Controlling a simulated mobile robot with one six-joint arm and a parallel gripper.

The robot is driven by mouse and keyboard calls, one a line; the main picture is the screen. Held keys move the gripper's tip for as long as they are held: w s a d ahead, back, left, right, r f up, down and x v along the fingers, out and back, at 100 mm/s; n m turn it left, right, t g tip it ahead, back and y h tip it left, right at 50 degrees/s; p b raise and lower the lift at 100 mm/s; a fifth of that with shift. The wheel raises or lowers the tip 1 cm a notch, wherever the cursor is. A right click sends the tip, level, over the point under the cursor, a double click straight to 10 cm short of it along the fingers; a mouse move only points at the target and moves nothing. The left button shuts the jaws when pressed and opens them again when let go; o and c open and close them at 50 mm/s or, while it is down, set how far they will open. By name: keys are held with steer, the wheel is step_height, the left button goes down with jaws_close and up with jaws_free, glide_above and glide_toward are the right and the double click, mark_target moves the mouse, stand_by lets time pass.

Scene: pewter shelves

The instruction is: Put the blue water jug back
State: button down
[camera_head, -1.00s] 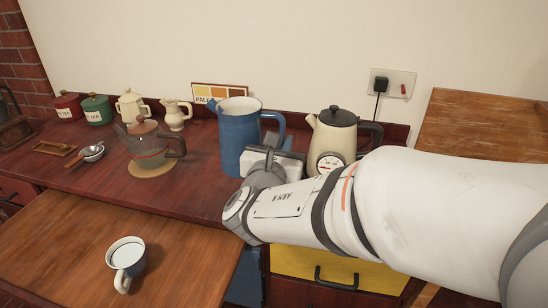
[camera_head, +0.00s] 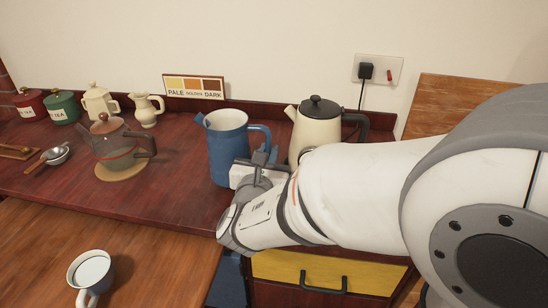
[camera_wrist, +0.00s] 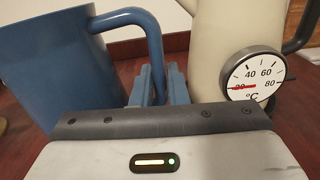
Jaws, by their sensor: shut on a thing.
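The blue water jug (camera_head: 227,152) is upright at the dark red counter (camera_head: 175,193), left of the cream kettle. It also fills the left of the wrist view (camera_wrist: 60,75), with its handle (camera_wrist: 155,45) coming down to my fingers. My gripper (camera_head: 264,157) is shut on the jug's handle, between the jug and the kettle; its fingertips show in the wrist view (camera_wrist: 160,85). I cannot tell whether the jug's base touches the counter.
The cream kettle (camera_head: 317,125) with a dial (camera_wrist: 252,75) stands close on the right. A glass teapot (camera_head: 118,145), a cream pitcher (camera_head: 146,112) and canisters are left. A colour sign (camera_head: 193,88) stands behind.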

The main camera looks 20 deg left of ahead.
steer(key=shift+f, duration=1.25)
steer(key=shift+f+b, duration=0.2)
steer(key=shift+b, duration=0.2)
steer(key=c, duration=1.4)
jaws_free()
steer(key=shift+c, duration=0.2)
steer(key=shift+r, duration=0.1)
steer(key=s, duration=0.4)
steer(key=s+d, duration=0.1)
steer(key=s, duration=0.3)
steer(key=s+p, duration=0.1)
steer(key=s, duration=0.3)
steer(key=shift+d, duration=0.15)
